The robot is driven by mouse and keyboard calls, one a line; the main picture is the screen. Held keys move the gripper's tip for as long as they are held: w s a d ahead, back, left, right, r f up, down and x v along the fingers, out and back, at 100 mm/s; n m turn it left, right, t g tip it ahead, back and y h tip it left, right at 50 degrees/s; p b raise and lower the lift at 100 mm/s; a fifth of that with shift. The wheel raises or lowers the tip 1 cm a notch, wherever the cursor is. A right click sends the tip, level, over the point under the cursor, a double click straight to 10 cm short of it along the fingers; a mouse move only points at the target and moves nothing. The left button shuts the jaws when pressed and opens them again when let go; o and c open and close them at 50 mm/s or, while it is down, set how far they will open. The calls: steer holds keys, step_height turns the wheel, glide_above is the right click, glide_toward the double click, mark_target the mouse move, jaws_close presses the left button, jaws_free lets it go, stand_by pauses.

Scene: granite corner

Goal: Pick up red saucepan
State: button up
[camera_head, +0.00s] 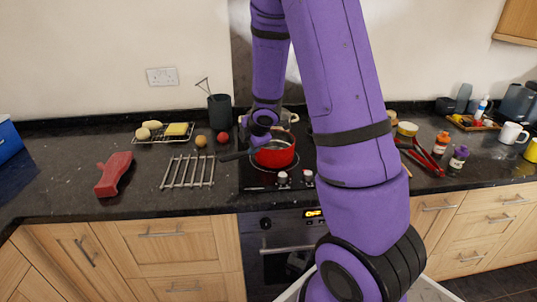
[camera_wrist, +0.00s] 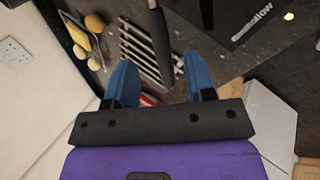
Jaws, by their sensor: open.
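The red saucepan (camera_head: 275,154) stands on the black hob, with its dark handle pointing left. The far end of my arm comes down at the pan's left rim and hides part of it; the fingers cannot be made out in the head view. In the wrist view my gripper (camera_wrist: 160,80) is open, with a blue finger on each side. The black saucepan handle (camera_wrist: 158,40) runs down from the top edge into the space between the fingers, with gaps on both sides. The pan's body is outside the wrist view.
A metal trivet (camera_head: 188,172) and a red object (camera_head: 114,174) lie left of the hob. A rack with food (camera_head: 163,132), a tomato (camera_head: 223,137) and a dark utensil pot (camera_head: 219,111) stand behind. Bottles (camera_head: 457,160) and red-handled tools (camera_head: 424,157) lie right. My arm blocks the middle.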

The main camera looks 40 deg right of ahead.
mark_target(245, 152)
steer(key=shift+x, duration=4.25)
steer(key=shift+d, duration=0.15)
jaws_close()
